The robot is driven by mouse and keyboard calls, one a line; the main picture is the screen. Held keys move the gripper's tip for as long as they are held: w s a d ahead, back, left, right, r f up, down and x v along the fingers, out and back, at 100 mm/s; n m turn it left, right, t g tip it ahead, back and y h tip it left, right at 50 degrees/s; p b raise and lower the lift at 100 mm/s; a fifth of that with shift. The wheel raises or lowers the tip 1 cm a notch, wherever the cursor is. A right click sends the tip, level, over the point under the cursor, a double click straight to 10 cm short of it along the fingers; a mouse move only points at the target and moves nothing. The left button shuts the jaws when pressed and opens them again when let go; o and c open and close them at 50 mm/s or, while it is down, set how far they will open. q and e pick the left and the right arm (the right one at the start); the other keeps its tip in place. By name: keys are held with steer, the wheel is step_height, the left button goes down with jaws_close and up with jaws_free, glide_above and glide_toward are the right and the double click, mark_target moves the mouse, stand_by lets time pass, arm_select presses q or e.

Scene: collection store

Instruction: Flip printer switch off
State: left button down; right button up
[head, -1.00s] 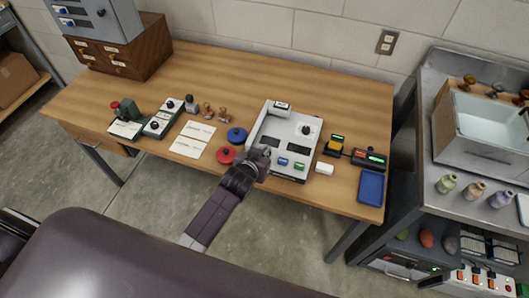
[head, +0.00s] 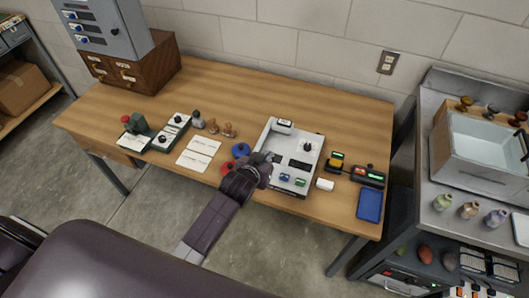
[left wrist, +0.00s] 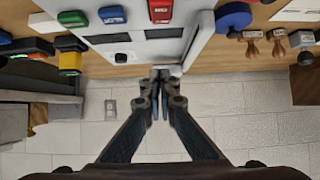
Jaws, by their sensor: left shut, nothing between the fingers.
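A light grey box-shaped device (head: 311,150), which looks like the printer, stands on the table. It has a black knob, dark panels and coloured switches on its front. The blue switch (head: 285,177) and green switch (head: 300,182) show in the head view; the red switch (left wrist: 160,10) shows in the left wrist view and is hidden behind my gripper in the head view. My left gripper (head: 272,158) is over the device's left side, shut and empty. In the left wrist view its fingertips (left wrist: 160,73) overlap the device's edge; contact cannot be told. My right gripper is not in view.
A red disc (head: 227,168) and blue disc (head: 240,150) lie close left of my gripper. White cards (head: 199,151) and stamps are further left. A white block (head: 325,184), small devices and a blue tray (head: 370,204) are right.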

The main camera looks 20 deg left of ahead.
arm_select(q)
steer(key=s+r, duration=0.4)
steer(key=r, duration=0.1)
steer(key=shift+a+r+b, duration=0.15)
steer(key=shift+r+b, duration=0.2)
steer(key=shift+b, duration=0.05)
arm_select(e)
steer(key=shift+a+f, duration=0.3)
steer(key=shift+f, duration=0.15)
arm_select(q)
steer(key=shift+w, duration=0.1)
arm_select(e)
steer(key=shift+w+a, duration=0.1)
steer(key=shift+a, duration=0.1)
